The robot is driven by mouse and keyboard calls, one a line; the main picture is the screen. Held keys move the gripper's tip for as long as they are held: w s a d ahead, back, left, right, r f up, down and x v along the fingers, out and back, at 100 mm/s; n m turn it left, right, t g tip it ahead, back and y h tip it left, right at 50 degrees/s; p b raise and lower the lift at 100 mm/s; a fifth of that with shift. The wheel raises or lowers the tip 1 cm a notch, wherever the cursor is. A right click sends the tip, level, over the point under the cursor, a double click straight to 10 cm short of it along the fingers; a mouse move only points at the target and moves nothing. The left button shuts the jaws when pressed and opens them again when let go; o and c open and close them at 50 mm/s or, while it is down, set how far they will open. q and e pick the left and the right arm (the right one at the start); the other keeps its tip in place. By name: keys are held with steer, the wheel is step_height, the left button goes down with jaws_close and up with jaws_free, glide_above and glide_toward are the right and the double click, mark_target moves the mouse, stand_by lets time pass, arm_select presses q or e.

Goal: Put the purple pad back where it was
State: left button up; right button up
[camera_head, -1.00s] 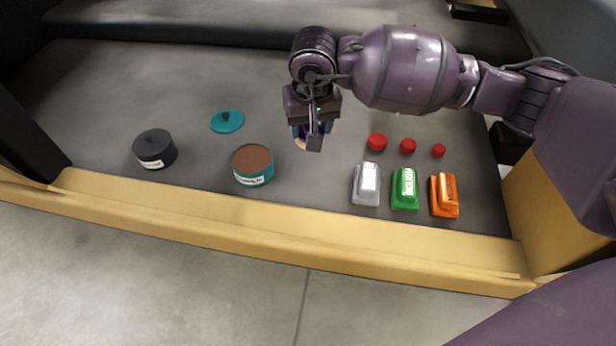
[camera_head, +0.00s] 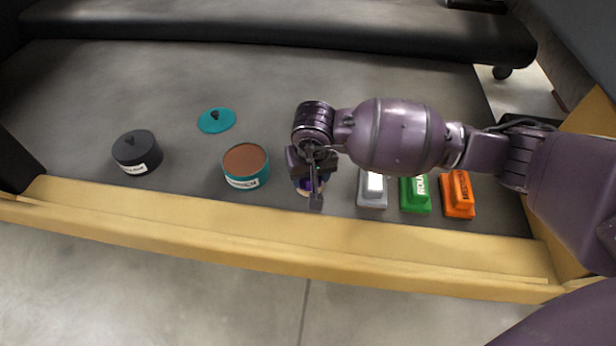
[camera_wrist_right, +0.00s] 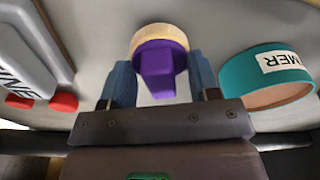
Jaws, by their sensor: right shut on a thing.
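The purple pad (camera_wrist_right: 160,68) has a purple handle and a round tan face. In the right wrist view it sits between the two blue fingers of my right gripper (camera_wrist_right: 162,82), which is shut on it. In the head view my right gripper (camera_head: 313,190) points down between the teal tin and the grey pad, hiding most of the purple pad. I cannot tell whether the pad touches the surface. My left gripper is not in view.
The open teal tin (camera_head: 246,164) with brown content stands left of the gripper, its teal lid (camera_head: 216,121) behind. A dark lidded tin (camera_head: 137,152) is farther left. Grey (camera_head: 372,191), green (camera_head: 415,195) and orange (camera_head: 458,195) blocks stand right. A yellow edge (camera_head: 250,232) runs along the front.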

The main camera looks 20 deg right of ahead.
steer(key=shift+f, duration=0.5)
steer(key=o, duration=1.1)
steer(key=shift+o, duration=0.2)
steer(key=shift+r, duration=0.1)
